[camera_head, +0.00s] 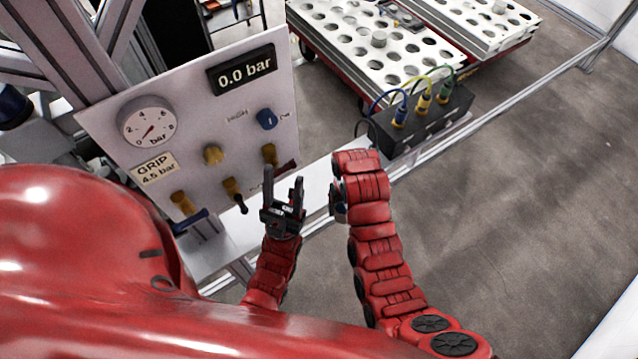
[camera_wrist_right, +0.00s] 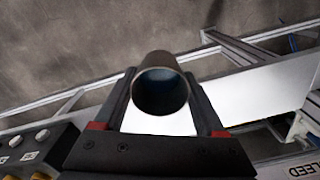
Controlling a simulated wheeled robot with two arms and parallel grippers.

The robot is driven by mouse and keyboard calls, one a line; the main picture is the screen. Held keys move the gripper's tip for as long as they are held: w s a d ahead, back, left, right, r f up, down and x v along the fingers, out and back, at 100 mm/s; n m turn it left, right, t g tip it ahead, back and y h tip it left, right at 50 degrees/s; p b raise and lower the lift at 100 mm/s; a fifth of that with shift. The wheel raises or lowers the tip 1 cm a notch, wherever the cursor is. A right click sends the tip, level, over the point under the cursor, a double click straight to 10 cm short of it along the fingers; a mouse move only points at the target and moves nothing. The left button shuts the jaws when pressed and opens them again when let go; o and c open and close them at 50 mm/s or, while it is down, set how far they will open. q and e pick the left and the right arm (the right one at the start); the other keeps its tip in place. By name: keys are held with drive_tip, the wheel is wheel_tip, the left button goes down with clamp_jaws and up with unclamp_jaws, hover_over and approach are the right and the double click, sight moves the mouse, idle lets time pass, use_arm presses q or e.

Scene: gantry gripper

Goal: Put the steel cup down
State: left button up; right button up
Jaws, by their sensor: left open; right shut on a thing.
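The steel cup (camera_wrist_right: 178,70) is a dark grey metal cylinder in the right wrist view, with its round open end facing the camera. My right gripper (camera_wrist_right: 160,78) is shut on it, one finger on each side. A pale ledge (camera_wrist_right: 262,88) lies beyond the cup; I cannot tell whether the cup touches it. In the head view the right arm hides most of the right gripper, and the cup cannot be made out clearly. My left gripper (camera_head: 284,194) is open and empty in front of the panel, left of the right arm.
A panel (camera_head: 215,125) with a gauge, a 0.0 bar display and several knobs stands at the left. A black connector box (camera_head: 425,125) with coloured cables sits on the ledge behind the right arm. White trays with holes (camera_head: 375,50) stand at the back. The floor at right is clear.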

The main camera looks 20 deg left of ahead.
drive_tip(key=w+a+b, duration=0.2)
drive_tip(key=b, duration=0.1)
drive_tip(key=w+a+b, duration=0.2)
drive_tip(key=a+b, duration=0.1)
drive_tip(key=w+a+f+b, duration=0.1)
drive_tip(key=w+a+b, duration=0.1)
drive_tip(key=a+b, duration=0.1)
drive_tip(key=shift+w+b, duration=0.1)
drive_tip(key=shift+b, duration=0.5)
drive_tip(key=shift+w+a+r, duration=0.3)
drive_tip(key=shift+a+r, duration=0.05)
drive_tip(key=shift+a, duration=0.05)
drive_tip(key=shift+w+a, duration=0.1)
drive_tip(key=shift+a, duration=0.1)
drive_tip(key=shift+w+a+r, duration=0.1)
drive_tip(key=shift+w+a, duration=0.1)
drive_tip(key=shift+a+b, duration=0.1)
drive_tip(key=shift+b, duration=0.3)
wheel_tip(320, 180, down, 3)
drive_tip(key=shift+w+r+p, duration=0.1)
drive_tip(key=shift+r+p, duration=0.1)
drive_tip(key=shift+p, duration=0.9)
drive_tip(key=shift+f, duration=0.45)
